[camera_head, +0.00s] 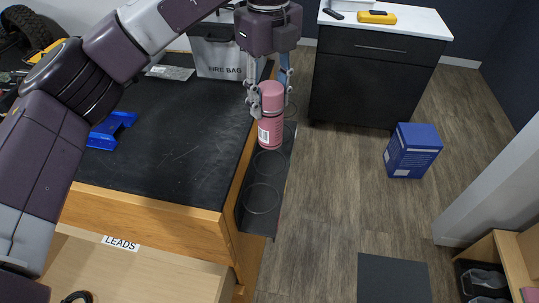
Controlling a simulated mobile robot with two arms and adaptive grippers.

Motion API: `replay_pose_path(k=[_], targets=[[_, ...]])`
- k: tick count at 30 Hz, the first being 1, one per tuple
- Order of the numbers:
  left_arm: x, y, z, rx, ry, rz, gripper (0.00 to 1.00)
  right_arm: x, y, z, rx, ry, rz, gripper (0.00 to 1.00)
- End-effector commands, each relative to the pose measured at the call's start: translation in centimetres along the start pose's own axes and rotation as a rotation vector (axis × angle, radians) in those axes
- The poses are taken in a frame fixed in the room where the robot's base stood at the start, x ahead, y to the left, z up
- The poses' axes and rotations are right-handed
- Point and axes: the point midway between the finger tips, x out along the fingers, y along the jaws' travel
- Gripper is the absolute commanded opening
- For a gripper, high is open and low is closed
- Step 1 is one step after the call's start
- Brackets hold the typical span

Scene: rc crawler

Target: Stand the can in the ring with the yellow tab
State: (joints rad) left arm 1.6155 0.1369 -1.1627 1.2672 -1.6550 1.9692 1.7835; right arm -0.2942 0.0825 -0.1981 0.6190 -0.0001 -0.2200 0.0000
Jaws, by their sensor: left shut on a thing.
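A pink can (271,132) with a white label hangs upright in my left gripper (269,91), whose fingers are closed around its upper part. The can is over a narrow dark rack (253,225) fixed along the side of the bench. The rack has thin round rings: a near ring (262,198), a middle ring (270,163) just below the can in the picture, and a far one partly hidden behind the can and gripper. I cannot make out a yellow tab on any ring. Whether the can touches the rack is unclear. My right gripper is out of view.
The black-topped bench (165,150) is left of the rack, holding a grey fire bag (216,58) and a blue part (108,131). A dark cabinet (365,78) stands at the back, a blue box (411,151) on the floor.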

Motion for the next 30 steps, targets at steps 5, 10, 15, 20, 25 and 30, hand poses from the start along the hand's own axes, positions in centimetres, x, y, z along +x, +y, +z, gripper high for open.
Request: replay_pose_path(k=[5,10,15,20,25,30], targets=[[4.8,0.2,0.0,-0.002,0.003,0.004,0.08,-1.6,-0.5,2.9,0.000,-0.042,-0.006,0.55],[8.9,0.2,0.0,-0.002,0.002,0.003,0.08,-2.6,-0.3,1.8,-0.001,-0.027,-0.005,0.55],[11.3,0.1,0.1,-0.001,0.000,0.000,0.08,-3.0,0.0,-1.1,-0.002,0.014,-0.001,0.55],[12.4,0.1,0.1,-0.002,0.000,0.001,0.08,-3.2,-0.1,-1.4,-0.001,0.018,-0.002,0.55],[14.8,0.2,0.1,-0.003,0.001,0.002,0.08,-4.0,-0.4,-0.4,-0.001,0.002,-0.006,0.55],[16.1,0.1,0.1,-0.002,-0.002,-0.001,0.08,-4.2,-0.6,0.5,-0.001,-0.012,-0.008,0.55]])
